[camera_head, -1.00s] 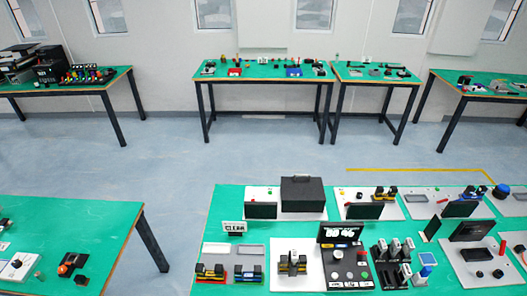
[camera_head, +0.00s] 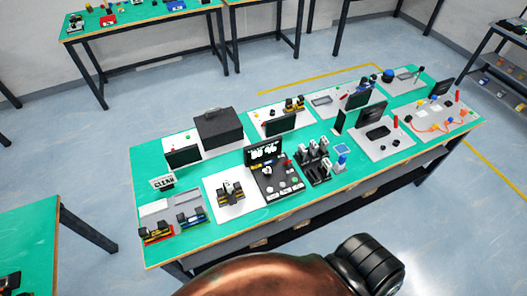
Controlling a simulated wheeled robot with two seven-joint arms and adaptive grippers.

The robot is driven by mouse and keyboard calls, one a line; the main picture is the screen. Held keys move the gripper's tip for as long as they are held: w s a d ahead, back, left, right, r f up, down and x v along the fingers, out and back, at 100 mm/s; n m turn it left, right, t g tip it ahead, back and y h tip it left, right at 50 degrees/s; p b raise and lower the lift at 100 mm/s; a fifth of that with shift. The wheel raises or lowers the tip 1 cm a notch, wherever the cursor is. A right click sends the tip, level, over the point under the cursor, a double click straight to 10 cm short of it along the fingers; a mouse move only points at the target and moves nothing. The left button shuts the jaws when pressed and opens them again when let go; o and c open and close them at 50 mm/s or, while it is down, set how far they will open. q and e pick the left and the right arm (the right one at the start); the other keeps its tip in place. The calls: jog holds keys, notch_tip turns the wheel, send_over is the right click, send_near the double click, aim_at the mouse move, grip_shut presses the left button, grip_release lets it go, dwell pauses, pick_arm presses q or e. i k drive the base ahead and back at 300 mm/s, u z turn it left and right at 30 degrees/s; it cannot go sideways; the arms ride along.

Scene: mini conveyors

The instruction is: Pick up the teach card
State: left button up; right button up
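I cannot tell for sure which item is the teach card. On the green-topped table (camera_head: 215,244) stands a white sign (camera_head: 163,182) with dark lettering that seems to read "CLEAN", at the left. A dark display with white characters (camera_head: 263,150) stands upright behind a black control panel (camera_head: 277,182). Neither of my grippers shows in the view.
A black case (camera_head: 219,129) stands at the back left of the table. Red-yellow and blue-yellow parts (camera_head: 157,232) sit at the front left corner. Another green table (camera_head: 28,226) is at the left, with clear floor between. A large copper-and-black shape fills the bottom edge.

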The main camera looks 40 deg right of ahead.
aim_at(227, 183)
jog(key=z, duration=0.05)
jog(key=k, duration=1)
jog(key=z, duration=0.8)
jog(key=i, duration=0.75)
jog(key=z, duration=0.1)
